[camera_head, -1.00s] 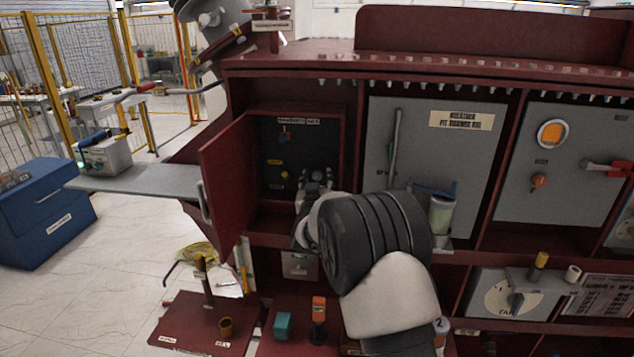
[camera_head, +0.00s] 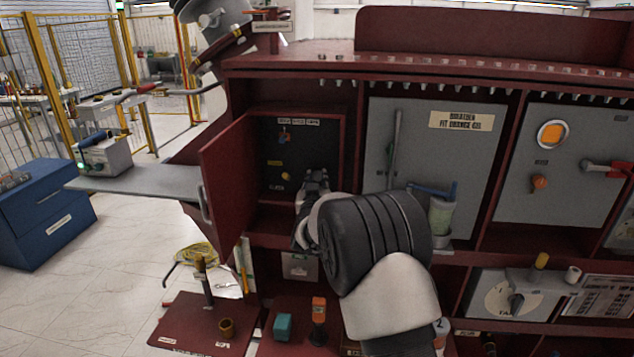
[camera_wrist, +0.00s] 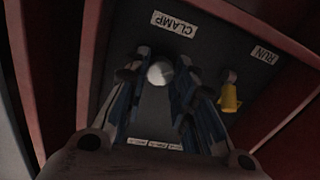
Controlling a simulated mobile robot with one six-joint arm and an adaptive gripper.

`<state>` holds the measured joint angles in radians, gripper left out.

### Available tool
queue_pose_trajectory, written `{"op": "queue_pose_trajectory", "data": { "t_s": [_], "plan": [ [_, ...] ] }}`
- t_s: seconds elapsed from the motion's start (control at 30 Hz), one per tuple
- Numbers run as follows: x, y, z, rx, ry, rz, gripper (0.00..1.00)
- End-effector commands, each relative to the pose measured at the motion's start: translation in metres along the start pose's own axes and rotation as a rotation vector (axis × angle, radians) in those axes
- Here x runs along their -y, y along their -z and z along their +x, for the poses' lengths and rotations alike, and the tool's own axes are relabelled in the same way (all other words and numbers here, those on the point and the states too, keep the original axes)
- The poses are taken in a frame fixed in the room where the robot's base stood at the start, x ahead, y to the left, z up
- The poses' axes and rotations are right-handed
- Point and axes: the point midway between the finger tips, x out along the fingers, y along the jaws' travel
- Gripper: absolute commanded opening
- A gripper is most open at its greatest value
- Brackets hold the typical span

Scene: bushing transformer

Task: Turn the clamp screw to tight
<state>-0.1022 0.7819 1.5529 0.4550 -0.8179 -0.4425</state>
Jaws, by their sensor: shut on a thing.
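The clamp screw (camera_wrist: 160,73) is a pale round head on the dark panel, below the CLAMP label (camera_wrist: 174,23) in the wrist view. My gripper (camera_wrist: 158,82) has its two fingers on either side of the screw head and is shut on it. In the head view my gripper (camera_head: 314,182) reaches into the open red cabinet, in front of the dark panel (camera_head: 300,150). The screw is hidden there behind my gripper.
A yellow knob (camera_wrist: 230,98) sits close to the right finger, under the RUN label (camera_wrist: 263,52). The open red door (camera_head: 228,185) stands left of my gripper. Red cabinet walls border the panel. A grey panel (camera_head: 435,150) lies to the right.

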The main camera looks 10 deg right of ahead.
Motion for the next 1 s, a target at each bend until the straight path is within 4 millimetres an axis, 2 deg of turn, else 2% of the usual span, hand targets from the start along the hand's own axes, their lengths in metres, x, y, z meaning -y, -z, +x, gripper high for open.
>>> {"op": "queue_pose_trajectory", "data": {
  "t_s": [0.37,1.0],
  "plan": [
    [0.0006,-0.0035,0.0002,-0.014,-0.002,0.131,0.00],
    [0.0016,-0.0024,0.0003,-0.063,-0.008,0.713,0.00]
  ]
}}
